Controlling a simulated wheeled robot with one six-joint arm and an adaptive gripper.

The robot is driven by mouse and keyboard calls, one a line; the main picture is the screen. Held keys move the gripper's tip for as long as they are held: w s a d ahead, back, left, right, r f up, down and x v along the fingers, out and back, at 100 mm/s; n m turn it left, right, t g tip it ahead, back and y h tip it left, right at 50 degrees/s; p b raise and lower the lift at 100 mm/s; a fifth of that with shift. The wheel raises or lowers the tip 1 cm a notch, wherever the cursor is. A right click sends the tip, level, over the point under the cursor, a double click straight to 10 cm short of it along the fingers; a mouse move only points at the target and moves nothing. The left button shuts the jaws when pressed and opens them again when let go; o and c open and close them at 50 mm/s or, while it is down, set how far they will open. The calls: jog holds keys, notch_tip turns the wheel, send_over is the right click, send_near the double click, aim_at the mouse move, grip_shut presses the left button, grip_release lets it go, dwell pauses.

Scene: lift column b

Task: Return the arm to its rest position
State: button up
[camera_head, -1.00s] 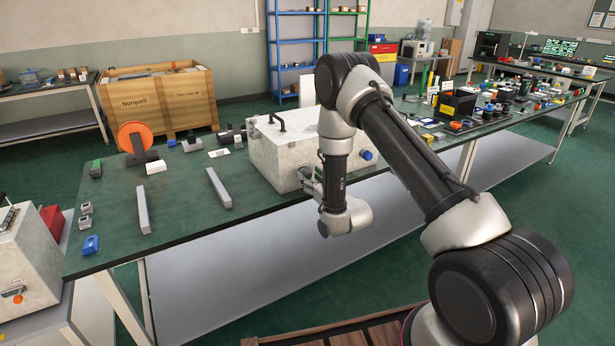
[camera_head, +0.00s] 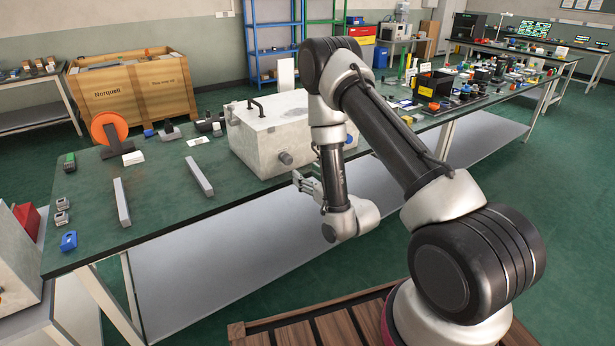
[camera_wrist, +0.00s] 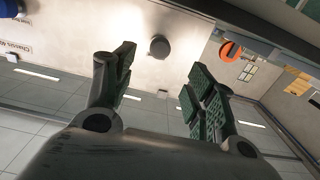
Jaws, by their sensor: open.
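My arm is bent in front of the bench in the head view. My gripper (camera_head: 306,185) points left, just in front of the bench's front edge and below the pale box (camera_head: 262,140). A round grey knob (camera_head: 285,157) on the box front shows clear of the fingers. In the wrist view my gripper (camera_wrist: 158,85) has its two dark padded fingers spread apart with nothing between them. A dark round knob (camera_wrist: 159,46) on a pale surface lies beyond the fingers, apart from them.
The long green bench (camera_head: 100,228) carries two grey bars (camera_head: 122,202), an orange disc on a stand (camera_head: 109,130) and a blue item (camera_head: 69,241) at left. Small parts crowd its right end. A wooden crate (camera_head: 128,95) stands behind. Floor at right is open.

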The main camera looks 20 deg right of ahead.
jog(key=s+d+f+g+h, duration=0.1)
jog(key=s+f+g+h, duration=0.1)
jog(key=s+f+g, duration=0.45)
jog(key=s+d+f+g+h, duration=0.1)
jog(key=f+g, duration=0.2)
jog(key=f, duration=0.6)
jog(key=s+d+r+g+h, duration=0.1)
jog(key=s+d+r+g, duration=0.15)
jog(key=s+g, duration=0.2)
jog(key=s+d+r+m, duration=0.1)
jog(key=s+r, duration=0.6)
jog(key=r, duration=0.7)
jog(key=s+d+r+m+h, duration=0.1)
jog(key=s+d+r, duration=0.3)
jog(key=s+r, duration=0.4)
jog(key=s+d+r+m+t, duration=0.1)
jog(key=s+r, duration=0.7)
jog(key=r, duration=1.1)
jog(key=shift+d+r+m+h, duration=0.3)
jog(key=shift+d, duration=0.45)
